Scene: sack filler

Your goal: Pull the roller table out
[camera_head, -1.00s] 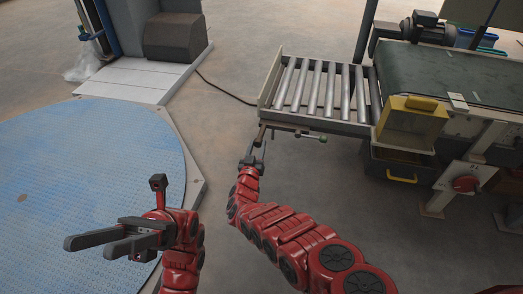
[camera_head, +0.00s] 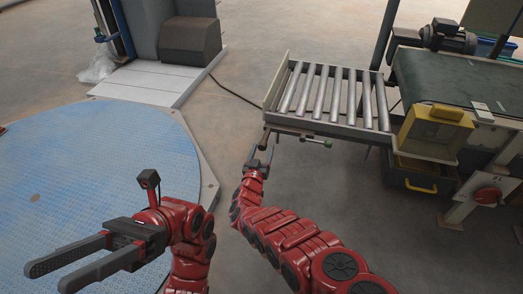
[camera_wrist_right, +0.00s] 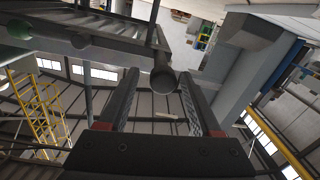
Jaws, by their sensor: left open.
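The roller table (camera_head: 330,128) has a pale frame and several steel rollers; it sticks out left from the conveyor in the head view. Under its front left corner is a dark bar with a rounded end; a lever with a green knob (camera_head: 326,143) is beside it. My right gripper (camera_head: 260,154) is just below that corner, fingers apart. In the right wrist view the bar's round end (camera_wrist_right: 164,80) shows between the open fingertips (camera_wrist_right: 160,78); I cannot tell whether they touch it. My left gripper (camera_head: 48,276) is open and empty at lower left, away from the table.
A blue round floor plate (camera_head: 90,180) lies left.

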